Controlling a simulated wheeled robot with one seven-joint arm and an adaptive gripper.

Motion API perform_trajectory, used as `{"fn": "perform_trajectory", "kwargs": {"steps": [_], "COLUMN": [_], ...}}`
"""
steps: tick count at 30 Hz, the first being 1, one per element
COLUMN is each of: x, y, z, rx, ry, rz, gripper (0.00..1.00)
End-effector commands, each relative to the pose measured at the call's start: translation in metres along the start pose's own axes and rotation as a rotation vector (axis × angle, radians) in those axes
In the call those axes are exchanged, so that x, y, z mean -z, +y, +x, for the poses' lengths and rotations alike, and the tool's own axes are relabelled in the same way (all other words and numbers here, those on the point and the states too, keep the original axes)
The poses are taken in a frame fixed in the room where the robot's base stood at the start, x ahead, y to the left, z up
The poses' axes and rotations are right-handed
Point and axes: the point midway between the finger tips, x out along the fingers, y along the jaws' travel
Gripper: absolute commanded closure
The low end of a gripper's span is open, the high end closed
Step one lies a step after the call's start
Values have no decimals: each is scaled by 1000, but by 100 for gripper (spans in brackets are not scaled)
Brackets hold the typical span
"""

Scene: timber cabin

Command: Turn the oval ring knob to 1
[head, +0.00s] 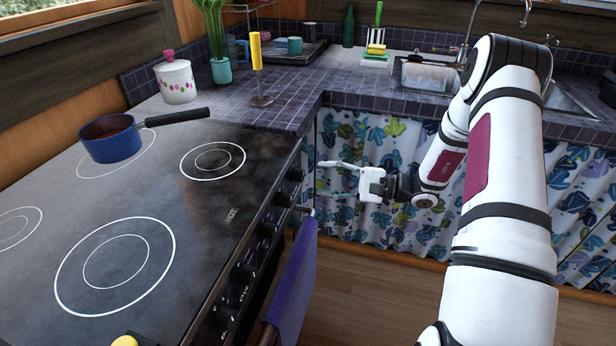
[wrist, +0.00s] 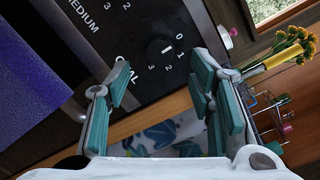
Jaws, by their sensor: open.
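My gripper (head: 321,179) is open and empty, held beside the far end of the stove's front panel with its fingers pointing left at it. In the wrist view, my gripper (wrist: 162,70) has its two teal-padded fingers spread on either side of a dark dial area. The oval ring knob (wrist: 167,48) looks black on the black panel, with a short white mark. Numbers from 0 to 3 surround it, and a partly covered "OVAL" label is beside it. The exact setting cannot be told. In the head view, the far knobs (head: 295,175) are small and dark.
A blue towel (head: 293,275) hangs on the oven handle, close to my gripper. Other knobs (head: 243,271) line the stove front. A blue saucepan (head: 110,140) stands on the cooktop (head: 190,205). A patterned curtain (head: 352,140) hangs behind my gripper. The floor right of the stove is clear.

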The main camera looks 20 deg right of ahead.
Motion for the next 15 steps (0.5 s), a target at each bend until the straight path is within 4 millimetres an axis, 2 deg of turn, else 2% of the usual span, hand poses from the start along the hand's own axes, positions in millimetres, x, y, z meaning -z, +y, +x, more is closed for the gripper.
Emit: {"fn": "perform_trajectory", "kwargs": {"steps": [1, 6, 15], "x": [-1, 0, 0], "y": [0, 0, 0], "z": [11, 35, 51], "rx": [-2, -2, 0], "ry": [-4, -1, 0], "rz": [-1, -1, -1], "gripper": [51, 51, 51]}}
